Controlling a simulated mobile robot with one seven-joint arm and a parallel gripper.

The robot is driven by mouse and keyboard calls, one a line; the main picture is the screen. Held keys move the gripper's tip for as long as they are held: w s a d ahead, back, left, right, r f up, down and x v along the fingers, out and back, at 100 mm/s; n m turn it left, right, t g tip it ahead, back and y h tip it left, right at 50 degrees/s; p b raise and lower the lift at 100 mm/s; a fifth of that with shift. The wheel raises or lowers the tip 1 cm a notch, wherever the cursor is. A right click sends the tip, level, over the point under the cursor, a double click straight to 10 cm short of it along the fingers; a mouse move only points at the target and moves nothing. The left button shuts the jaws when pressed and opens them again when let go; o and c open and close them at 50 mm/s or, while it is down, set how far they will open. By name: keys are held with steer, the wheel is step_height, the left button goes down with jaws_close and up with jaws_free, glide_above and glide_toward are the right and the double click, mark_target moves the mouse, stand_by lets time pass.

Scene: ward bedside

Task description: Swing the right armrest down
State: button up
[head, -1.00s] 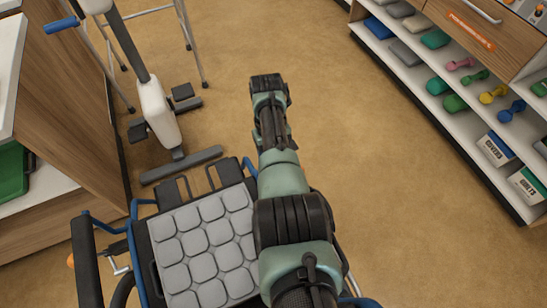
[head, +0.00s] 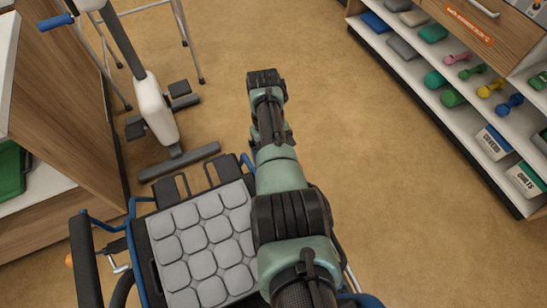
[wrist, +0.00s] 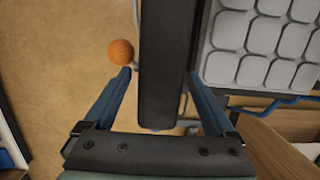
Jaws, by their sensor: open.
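The right armrest shows in the wrist view as a long black padded bar (wrist: 172,40), beside the grey padded seat (wrist: 262,42). My gripper (wrist: 160,73) is open, with one blue finger on each side of the bar. A gap shows at the left finger; I cannot tell whether the right finger touches. An orange ball-shaped knob (wrist: 120,52) is left of the bar, near the left fingertip. In the head view the wheelchair seat (head: 205,245) is at the bottom, and my arm hides the right armrest and my gripper. The armrest's tilt cannot be told.
The other armrest (head: 86,262) is on the seat's left. A pedal exerciser (head: 160,110) stands beyond the footrests. A wooden cabinet (head: 65,80) is at the left, and a shelf unit (head: 460,130) with dumbbells at the right. The floor (head: 370,180) between chair and shelves is clear.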

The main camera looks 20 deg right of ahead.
step_height(320, 180, up, 12)
steer(key=w+p, duration=0.2)
steer(key=shift+r, duration=0.15)
steer(key=shift+w, duration=0.1)
stand_by(0.4)
